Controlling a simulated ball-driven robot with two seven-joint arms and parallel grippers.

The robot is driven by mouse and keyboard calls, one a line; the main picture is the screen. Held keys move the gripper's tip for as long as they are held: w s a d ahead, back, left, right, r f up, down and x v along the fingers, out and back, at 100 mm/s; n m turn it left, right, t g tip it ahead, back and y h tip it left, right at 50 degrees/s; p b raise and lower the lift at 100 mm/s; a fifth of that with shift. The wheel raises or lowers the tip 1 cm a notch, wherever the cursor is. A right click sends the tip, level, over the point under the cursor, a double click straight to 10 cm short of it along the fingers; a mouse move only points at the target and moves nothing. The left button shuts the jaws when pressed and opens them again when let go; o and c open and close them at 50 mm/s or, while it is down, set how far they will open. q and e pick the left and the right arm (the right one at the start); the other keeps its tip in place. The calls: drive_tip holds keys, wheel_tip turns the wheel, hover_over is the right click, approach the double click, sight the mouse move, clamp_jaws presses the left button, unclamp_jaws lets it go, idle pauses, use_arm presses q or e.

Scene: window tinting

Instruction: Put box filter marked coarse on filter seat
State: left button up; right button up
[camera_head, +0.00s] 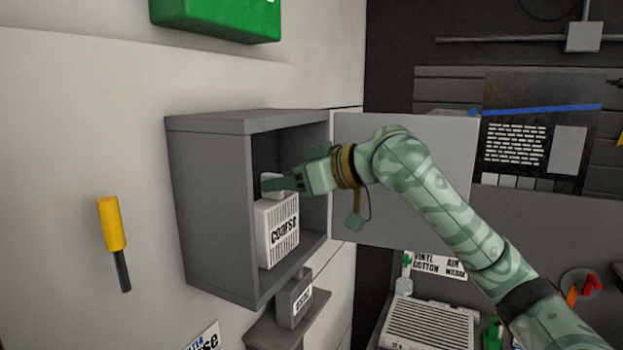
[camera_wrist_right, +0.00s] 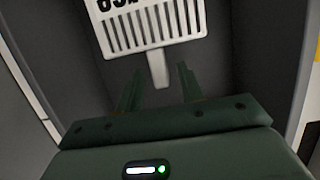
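The white box filter marked "coarse" (camera_head: 278,232) is upright inside an open grey cabinet (camera_head: 212,210) on the wall. Its slatted face and a pale tab on its top also show in the right wrist view (camera_wrist_right: 158,68). My right gripper (camera_head: 272,185) reaches into the cabinet at the top of the filter. In the right wrist view its two fingers (camera_wrist_right: 158,88) are apart, with the end of the tab between them and gaps on both sides. I cannot tell for sure which part is the filter seat. My left gripper is not in view.
The cabinet's open door (camera_head: 440,215) stands behind my right arm. Below the cabinet, a small grey box (camera_head: 294,300) stands on a ledge. A yellow-handled tool (camera_head: 112,225) is on the wall at left, and a green box (camera_head: 215,18) is above.

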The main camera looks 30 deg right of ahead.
drive_tip(key=b+v, duration=0.2)
drive_tip(key=v, duration=0.7)
drive_tip(key=shift+s+d, duration=0.15)
idle(0.7)
